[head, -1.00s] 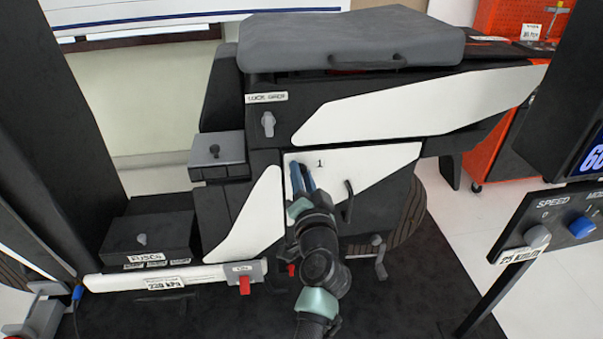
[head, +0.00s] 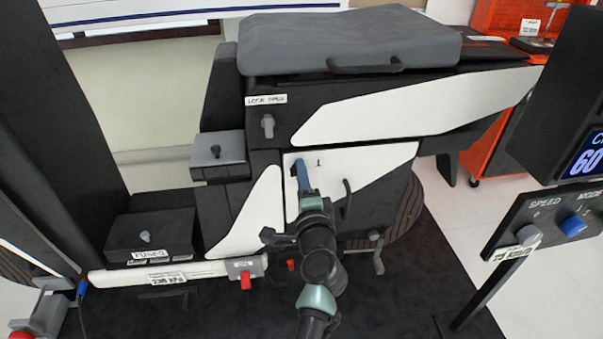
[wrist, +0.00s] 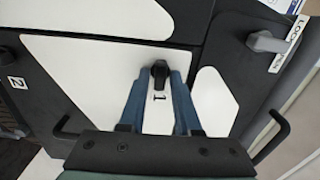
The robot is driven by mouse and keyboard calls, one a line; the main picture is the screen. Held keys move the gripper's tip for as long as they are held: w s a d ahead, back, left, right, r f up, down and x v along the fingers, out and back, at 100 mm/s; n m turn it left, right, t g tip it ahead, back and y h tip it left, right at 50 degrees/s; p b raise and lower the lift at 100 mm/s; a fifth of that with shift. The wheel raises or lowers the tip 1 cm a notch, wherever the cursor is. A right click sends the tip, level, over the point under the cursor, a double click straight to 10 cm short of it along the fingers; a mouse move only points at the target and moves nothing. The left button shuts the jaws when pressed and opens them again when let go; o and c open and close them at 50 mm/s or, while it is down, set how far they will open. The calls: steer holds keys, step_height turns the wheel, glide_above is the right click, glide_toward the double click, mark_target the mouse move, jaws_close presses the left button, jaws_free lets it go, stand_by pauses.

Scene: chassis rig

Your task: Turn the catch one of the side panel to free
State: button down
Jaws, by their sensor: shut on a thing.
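The side panel (head: 350,164) is white and black, marked 1, on the flank of the chassis rig. Catch one (wrist: 160,69) is a small black knob near the panel's edge in the wrist view, just beyond the printed 1. My gripper (head: 299,168) reaches the panel's upper left corner in the head view and hides the catch there. In the wrist view its blue fingers lie on either side of the catch and are shut on it. The catch's grip lies in line with the fingers.
A grey lock lever (head: 267,126) sits above the panel under a label. A black handle (head: 347,198) stands out on the panel, right of my gripper. A fuse box (head: 152,238) and a red-tipped switch (head: 245,280) are lower left. A control stand (head: 560,225) is at right.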

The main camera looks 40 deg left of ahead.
steer(key=shift+m, duration=0.3)
steer(key=c, duration=0.8)
jaws_free()
steer(key=shift+c, duration=0.2)
steer(key=shift+d, duration=0.1)
steer(key=p+v, duration=0.1)
steer(key=v, duration=1.1)
steer(key=shift+s+d+p, duration=0.25)
steer(key=shift+d+p, duration=0.05)
steer(key=shift+p, duration=0.05)
